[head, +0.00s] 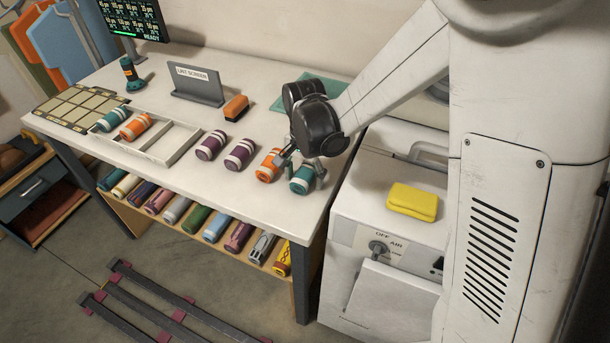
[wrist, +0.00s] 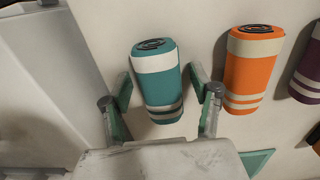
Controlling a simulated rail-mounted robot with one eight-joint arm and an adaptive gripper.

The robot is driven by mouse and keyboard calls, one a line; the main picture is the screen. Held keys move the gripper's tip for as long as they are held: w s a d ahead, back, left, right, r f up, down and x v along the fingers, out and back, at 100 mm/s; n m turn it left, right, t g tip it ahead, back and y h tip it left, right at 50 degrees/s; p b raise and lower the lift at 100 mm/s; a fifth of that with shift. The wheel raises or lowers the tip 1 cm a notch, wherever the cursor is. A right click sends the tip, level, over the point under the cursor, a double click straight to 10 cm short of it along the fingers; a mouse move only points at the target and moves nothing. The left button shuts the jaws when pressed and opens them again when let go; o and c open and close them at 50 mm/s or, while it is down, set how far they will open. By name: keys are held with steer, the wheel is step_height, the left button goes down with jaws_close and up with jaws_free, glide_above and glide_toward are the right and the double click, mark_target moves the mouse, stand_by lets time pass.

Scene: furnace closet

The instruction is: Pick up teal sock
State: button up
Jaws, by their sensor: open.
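A rolled teal sock (head: 301,182) with white and grey bands lies on the white table near its front right corner. It also shows in the wrist view (wrist: 157,85), between the two fingers. My gripper (head: 303,168) is just over this sock and open, with one finger on each side of it. In the wrist view my gripper (wrist: 160,88) has a small gap to the sock on either side, and I see no clear contact. A second teal sock (head: 112,119) lies in the divided tray at the left.
An orange sock (head: 267,165) lies close beside the teal one, also in the wrist view (wrist: 252,70). Two purple socks (head: 240,153) lie further left. The divided tray (head: 172,155) also holds an orange sock.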

mark_target(302, 175)
steer(key=c, duration=1.2)
steer(key=shift+r, duration=0.1)
steer(key=shift+r, duration=0.45)
steer(key=r, duration=0.3)
steer(key=shift+s+a+r, duration=0.3)
steer(key=shift+s, duration=0.1)
steer(key=s+a+r, duration=0.4)
steer(key=s, duration=0.1)
steer(key=s+a+r, duration=0.2)
steer(key=s, duration=0.1)
steer(key=shift+s+a+r, duration=0.15)
steer(key=shift+a+r, duration=0.05)
steer(key=shift+a, duration=0.15)
steer(key=shift+r, duration=0.15)
